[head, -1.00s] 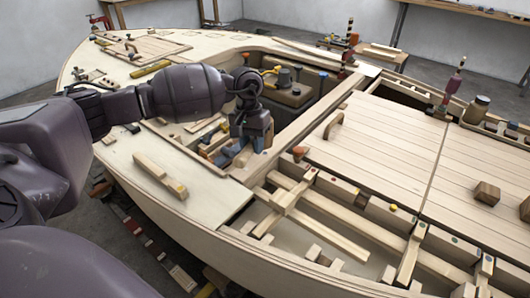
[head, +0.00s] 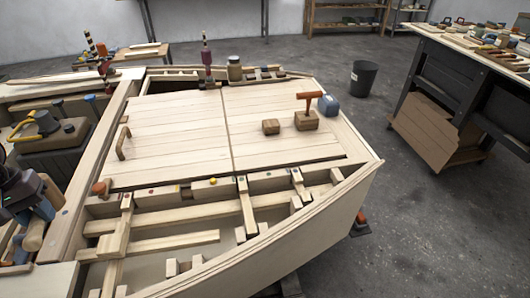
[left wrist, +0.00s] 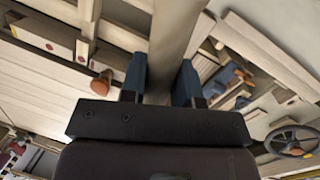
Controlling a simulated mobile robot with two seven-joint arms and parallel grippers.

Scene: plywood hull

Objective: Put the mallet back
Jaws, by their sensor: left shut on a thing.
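My left gripper (head: 38,212) is at the left edge of the head view, by the long beam of the hull. In the left wrist view its two blue fingers (left wrist: 160,85) are shut on a pale, rounded wooden piece (left wrist: 174,45). A pale wooden end also shows at the gripper in the head view (head: 35,236). I cannot tell whether this piece is the mallet, as most of it is hidden. A reddish-brown T-shaped thing like a mallet (head: 309,98) stands upright at a wooden block (head: 306,121) on the right deck. My right gripper is not in view.
The planked deck (head: 175,130) is mostly clear, with a small wooden block (head: 271,127) and a blue container (head: 329,106) at right. Open frames (head: 165,220) lie in front. A black bin (head: 363,78) and a loaded workbench (head: 470,65) stand beyond the hull.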

